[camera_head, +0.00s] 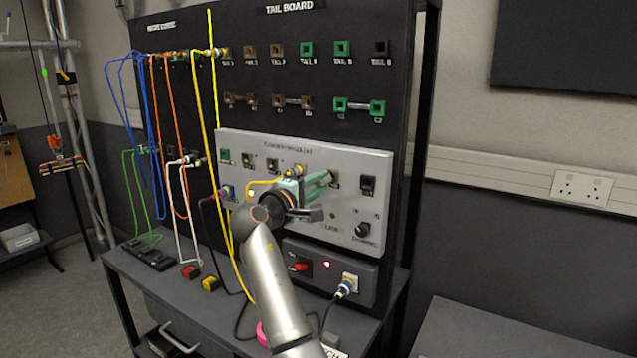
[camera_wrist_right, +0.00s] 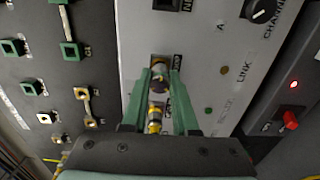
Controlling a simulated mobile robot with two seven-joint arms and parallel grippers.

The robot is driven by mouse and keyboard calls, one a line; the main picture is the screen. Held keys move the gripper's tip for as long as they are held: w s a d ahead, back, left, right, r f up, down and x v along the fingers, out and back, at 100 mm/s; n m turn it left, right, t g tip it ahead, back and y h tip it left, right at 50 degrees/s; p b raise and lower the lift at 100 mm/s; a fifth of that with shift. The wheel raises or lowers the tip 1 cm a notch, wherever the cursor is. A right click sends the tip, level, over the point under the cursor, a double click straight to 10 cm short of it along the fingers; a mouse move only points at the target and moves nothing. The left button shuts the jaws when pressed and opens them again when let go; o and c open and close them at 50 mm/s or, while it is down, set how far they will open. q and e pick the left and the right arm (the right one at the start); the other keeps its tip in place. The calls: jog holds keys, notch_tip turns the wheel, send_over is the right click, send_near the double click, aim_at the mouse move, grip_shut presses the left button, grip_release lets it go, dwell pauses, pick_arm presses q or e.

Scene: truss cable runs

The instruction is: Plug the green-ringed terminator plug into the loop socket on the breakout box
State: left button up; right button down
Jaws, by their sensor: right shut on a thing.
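The breakout box (camera_head: 345,215) is the silver panel on the lower part of the black board; its face also shows in the wrist view (camera_wrist_right: 215,75). My right gripper (camera_head: 322,182) is at its upper right part, with green fingers pointing at the panel. In the wrist view the fingers (camera_wrist_right: 160,74) are shut on a small plug (camera_wrist_right: 157,75), right at a brass-coloured socket. I take it for the terminator plug; its green ring cannot be made out. Whether it is seated or just in front of the socket, I cannot tell. My left gripper is not in view.
A yellow-banded connector (camera_wrist_right: 154,120) sits close by, between the fingers' bases. A yellow cable (camera_head: 222,180) hangs down the board's left side. Blue, orange, white and green cables hang further left. A dark switch (camera_head: 368,186) and a knob (camera_head: 366,230) are right of the gripper.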

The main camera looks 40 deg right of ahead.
jog(key=shift+w+d, duration=0.15)
jog(key=shift+d, duration=0.25)
dwell(0.3)
jog(key=shift+p, duration=0.45)
jog(key=shift+d, duration=0.35)
jog(key=shift+m+b, duration=0.5)
jog(key=shift+b, duration=0.05)
jog(key=shift+m+b, duration=0.5)
jog(key=shift+b, duration=0.1)
jog(key=shift+r+m, duration=0.1)
jog(key=shift+m, duration=0.3)
jog(key=shift+b, duration=0.3)
